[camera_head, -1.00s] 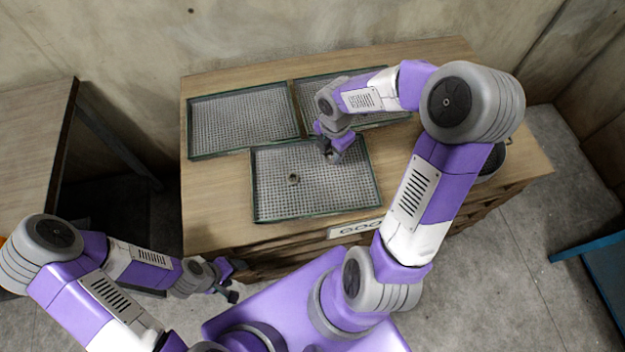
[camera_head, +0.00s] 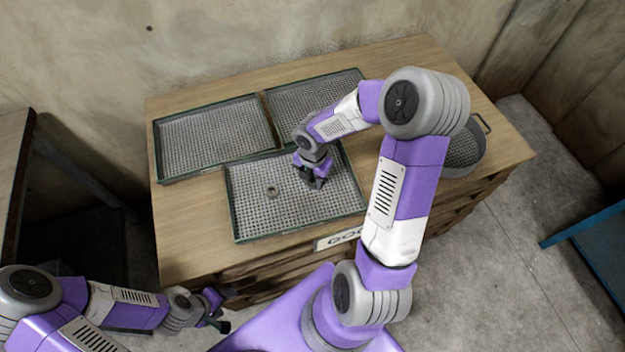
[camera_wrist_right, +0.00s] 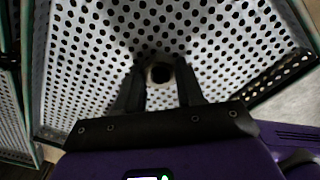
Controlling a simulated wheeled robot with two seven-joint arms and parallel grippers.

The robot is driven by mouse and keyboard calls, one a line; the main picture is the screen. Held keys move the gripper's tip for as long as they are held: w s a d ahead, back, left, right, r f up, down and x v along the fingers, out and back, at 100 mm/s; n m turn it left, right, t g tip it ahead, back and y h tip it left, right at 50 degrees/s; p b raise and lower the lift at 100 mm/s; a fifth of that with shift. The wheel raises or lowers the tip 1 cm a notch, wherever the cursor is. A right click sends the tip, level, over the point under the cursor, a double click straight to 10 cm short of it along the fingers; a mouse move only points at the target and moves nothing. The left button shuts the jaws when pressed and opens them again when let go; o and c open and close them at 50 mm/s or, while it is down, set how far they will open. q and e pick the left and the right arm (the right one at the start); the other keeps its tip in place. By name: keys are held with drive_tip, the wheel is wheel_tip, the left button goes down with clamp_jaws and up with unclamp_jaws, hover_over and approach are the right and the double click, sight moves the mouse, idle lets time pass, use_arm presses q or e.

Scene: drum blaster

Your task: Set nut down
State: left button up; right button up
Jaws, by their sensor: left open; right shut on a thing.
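My right gripper (camera_head: 316,182) is low over the right part of the front perforated tray (camera_head: 300,213). In the right wrist view my right gripper (camera_wrist_right: 160,88) is shut on a ring-shaped nut (camera_wrist_right: 160,73) at its fingertips, just above or touching the holed floor; I cannot tell which. In the head view the held nut is hidden by the gripper. Another grey nut (camera_head: 271,191) lies in the same tray, to the left of this gripper. My left gripper (camera_head: 218,312) is open and empty, off the bench's front edge.
Two more perforated trays, back left (camera_head: 215,138) and back right (camera_head: 290,98), look empty. A round grey perforated container (camera_head: 465,155) stands at the bench's right end, partly behind my right arm. The wooden bench top (camera_head: 185,225) is bare left of the front tray.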

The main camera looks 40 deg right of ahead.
sight(313, 181)
drive_tip(key=shift+r, duration=0.15)
drive_tip(key=o, duration=0.6)
drive_tip(key=shift+f, duration=0.2)
drive_tip(key=o, duration=0.5)
wheel_tip(313, 181, up, 12)
drive_tip(key=p, duration=0.5)
drive_tip(key=shift+r, duration=0.25)
